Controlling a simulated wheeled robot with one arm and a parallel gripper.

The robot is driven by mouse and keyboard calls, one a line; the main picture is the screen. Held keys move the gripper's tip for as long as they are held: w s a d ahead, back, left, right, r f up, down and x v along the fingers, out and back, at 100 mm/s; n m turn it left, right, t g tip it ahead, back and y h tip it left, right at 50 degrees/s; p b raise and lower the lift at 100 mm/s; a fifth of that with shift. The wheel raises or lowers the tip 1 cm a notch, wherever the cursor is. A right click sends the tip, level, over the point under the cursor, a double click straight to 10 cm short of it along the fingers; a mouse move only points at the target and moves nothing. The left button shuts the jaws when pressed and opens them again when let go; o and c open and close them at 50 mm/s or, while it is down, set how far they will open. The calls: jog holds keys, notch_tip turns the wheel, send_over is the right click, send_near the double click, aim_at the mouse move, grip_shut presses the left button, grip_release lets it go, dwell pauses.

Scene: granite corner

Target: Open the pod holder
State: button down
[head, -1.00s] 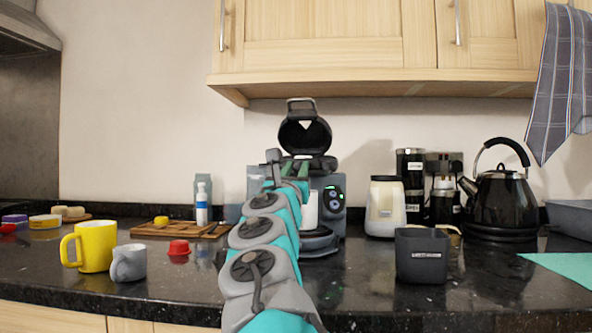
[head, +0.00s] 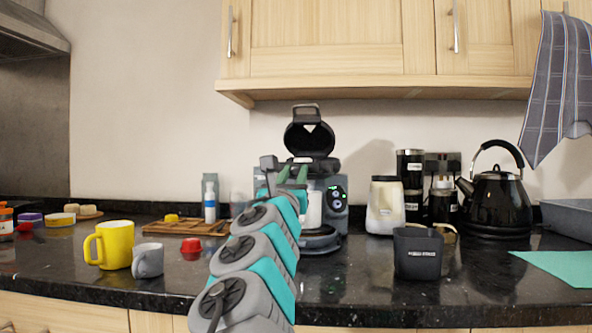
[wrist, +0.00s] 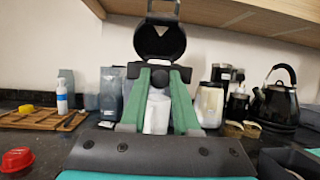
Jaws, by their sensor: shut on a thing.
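The pod machine (head: 333,215) stands on the counter against the back wall. The black pod holder lid (head: 309,137) is raised upright, with its loop handle at the top; it also shows in the wrist view (wrist: 160,40). My gripper (head: 293,172) is in front of the machine's head, below the lid. In the wrist view its green fingers (wrist: 159,70) are closed in on a dark part of the pod holder (wrist: 160,77); the exact contact is hard to see. A white cup (wrist: 157,112) shows behind and between the fingers.
Right of the machine are a cream jar (head: 385,207), a dark bin (head: 418,253) and a black kettle (head: 497,205). To the left are a yellow mug (head: 114,245), a grey mug (head: 148,261), a red cap (head: 191,246) and a wooden board (head: 188,228). A wall cupboard (head: 370,50) overhangs.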

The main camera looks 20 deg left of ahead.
jog(key=shift+s, duration=0.25)
jog(key=c, duration=0.6)
grip_release()
jog(key=shift+w, duration=0.1)
jog(key=shift+c, duration=0.2)
